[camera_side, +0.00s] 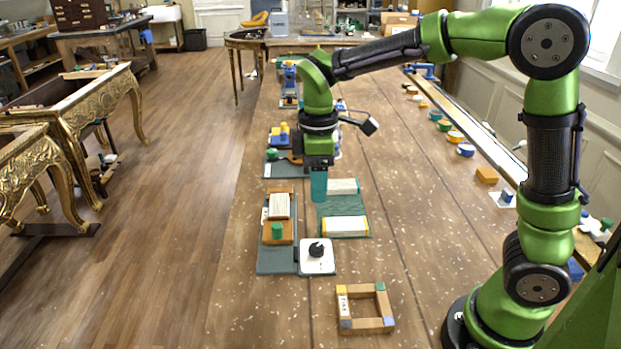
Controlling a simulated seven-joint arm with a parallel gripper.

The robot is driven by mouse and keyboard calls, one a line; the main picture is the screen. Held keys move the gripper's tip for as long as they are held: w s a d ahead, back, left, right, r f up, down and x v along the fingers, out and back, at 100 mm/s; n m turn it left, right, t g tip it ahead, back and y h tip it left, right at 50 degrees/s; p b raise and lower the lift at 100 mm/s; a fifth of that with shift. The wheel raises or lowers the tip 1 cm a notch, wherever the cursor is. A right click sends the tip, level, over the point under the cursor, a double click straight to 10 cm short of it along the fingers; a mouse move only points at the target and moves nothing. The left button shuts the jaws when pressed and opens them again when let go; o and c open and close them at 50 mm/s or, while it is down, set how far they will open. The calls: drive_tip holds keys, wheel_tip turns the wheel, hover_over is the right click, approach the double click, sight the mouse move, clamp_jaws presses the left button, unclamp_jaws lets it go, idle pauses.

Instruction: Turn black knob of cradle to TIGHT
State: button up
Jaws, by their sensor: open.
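The black knob (316,249) stands on a white square plate (317,265) at the front of the cradle group on the bench. I cannot read any TIGHT mark at this size. The plate touches or nearly touches a grey-green base (277,262) that carries a wooden block assembly (279,207) with a green cylinder (277,231). I cannot tell which of these parts is the cradle. My gripper (319,198) points down above the green mat, behind the knob and apart from it. Its teal fingers overlap in this view, and nothing shows between them.
Behind the knob, a green mat (341,208) holds two pale wood-edged blocks (346,225). A square wooden frame (365,308) lies in front. Several coloured pieces line the bench's right side. Bare bench (420,230) lies right of the mat.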

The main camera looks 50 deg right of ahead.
sight(317, 247)
wheel_tip(317, 247, down, 17)
drive_tip(key=shift+r, duration=0.15)
drive_tip(key=shift+c, duration=0.3)
drive_tip(key=c, duration=1)
